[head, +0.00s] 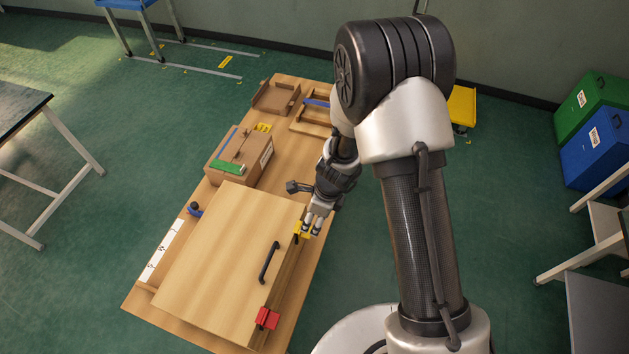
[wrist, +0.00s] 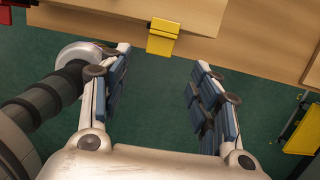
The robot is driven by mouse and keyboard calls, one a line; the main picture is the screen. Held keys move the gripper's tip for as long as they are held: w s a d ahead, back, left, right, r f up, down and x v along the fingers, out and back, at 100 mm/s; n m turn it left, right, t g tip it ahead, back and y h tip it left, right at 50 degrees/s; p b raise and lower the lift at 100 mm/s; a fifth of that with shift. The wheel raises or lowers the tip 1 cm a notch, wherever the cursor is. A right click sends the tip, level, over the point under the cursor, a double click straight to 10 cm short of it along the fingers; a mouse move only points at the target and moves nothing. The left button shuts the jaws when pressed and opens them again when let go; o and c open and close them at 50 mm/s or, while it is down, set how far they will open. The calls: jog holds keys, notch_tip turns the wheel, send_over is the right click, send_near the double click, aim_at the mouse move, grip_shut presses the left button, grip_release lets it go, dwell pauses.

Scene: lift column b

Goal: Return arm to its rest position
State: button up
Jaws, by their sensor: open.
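My gripper (head: 318,222) is above the right edge of the wooden work table, close to a yellow latch or clip (head: 303,229) on the wooden box. In the wrist view my gripper (wrist: 160,92) has its two blue-padded fingers wide apart with nothing between them. The yellow clip (wrist: 162,38) is beyond the fingertips, apart from them, on the edge of the wood. My arm is bent, reaching down from its upper joint toward the table.
The wooden box with a flat lid (head: 215,265) has a black handle (head: 269,262) and a red clip (head: 267,318). A cardboard box (head: 240,158) and wooden trays (head: 276,97) stand behind. Green floor is open left of the table. Blue (head: 597,145) and green bins (head: 590,103) stand far right.

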jog(key=s+d+r+n+t+y+b, duration=0.1)
jog(key=s+d+r+n+b, duration=0.1)
jog(key=r+n+b, duration=0.5)
jog(key=s+d+r+n+t+b, duration=0.1)
jog(key=s+r+n+b, duration=0.15)
jog(key=r+n, duration=0.4)
jog(key=s+d+r+n+t+h+b, duration=0.1)
jog(key=s+d+r+n+h+b, duration=0.2)
jog(key=s+d+n+b, duration=0.5)
jog(key=s+d+b, duration=0.1)
jog(key=s+d, duration=0.1)
jog(key=s, duration=0.5)
jog(key=shift+s+t+b, duration=0.15)
jog(key=shift+t+b, duration=0.2)
jog(key=shift+t, duration=0.05)
jog(key=shift+d+n, duration=0.1)
jog(key=shift+n, duration=0.15)
